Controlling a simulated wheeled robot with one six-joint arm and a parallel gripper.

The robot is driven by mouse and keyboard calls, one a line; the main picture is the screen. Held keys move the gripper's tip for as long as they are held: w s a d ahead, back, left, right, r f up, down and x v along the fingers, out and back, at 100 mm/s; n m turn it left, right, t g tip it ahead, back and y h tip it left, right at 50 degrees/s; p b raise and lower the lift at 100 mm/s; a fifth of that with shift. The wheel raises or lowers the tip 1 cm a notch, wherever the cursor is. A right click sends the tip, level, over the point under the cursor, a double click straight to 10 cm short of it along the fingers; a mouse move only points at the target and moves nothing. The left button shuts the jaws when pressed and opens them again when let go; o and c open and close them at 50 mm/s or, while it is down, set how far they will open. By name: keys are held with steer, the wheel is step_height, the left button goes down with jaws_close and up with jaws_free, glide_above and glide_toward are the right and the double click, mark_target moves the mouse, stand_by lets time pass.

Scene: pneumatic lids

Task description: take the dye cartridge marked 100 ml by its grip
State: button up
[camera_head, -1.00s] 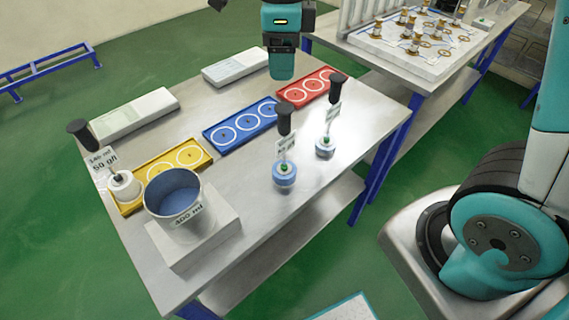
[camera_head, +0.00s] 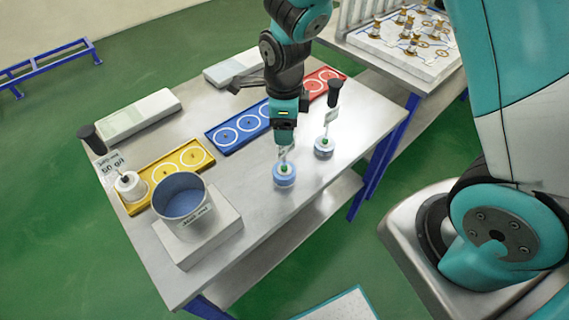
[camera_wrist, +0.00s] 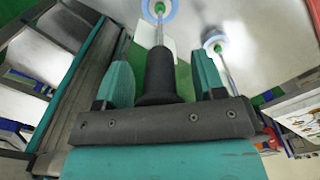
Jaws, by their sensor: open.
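A blue-based cartridge (camera_head: 285,174) stands upright near the table's front edge, below my gripper (camera_head: 284,143). In the wrist view its black grip (camera_wrist: 158,74) stands between the two teal fingers of my gripper (camera_wrist: 164,80). The fingers are apart, with a visible gap on both sides of the grip. In the head view my gripper hides this grip and most of the label, so its marking is unreadable. A second cartridge (camera_head: 324,146), pale-based with a black grip, stands to the right. A third, white cartridge (camera_head: 129,185) stands on the yellow tray. Their volume marks are not clearly readable.
A blue-filled bucket (camera_head: 190,232) stands on a white block (camera_head: 226,240) at the table's left front. Yellow (camera_head: 160,162), blue (camera_head: 215,143) and red (camera_head: 341,77) ringed trays cross the table (camera_head: 262,208). Two pale flat boxes lie behind. Another table stands at the back right.

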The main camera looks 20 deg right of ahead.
steer(key=c, duration=0.9)
steer(key=shift+c, duration=0.2)
step_height(320, 180, up, 20)
steer(key=b, duration=0.3)
steer(key=shift+r, duration=0.1)
step_height(320, 180, up, 5)
steer(key=p, duration=0.4)
steer(key=shift+p, duration=0.35)
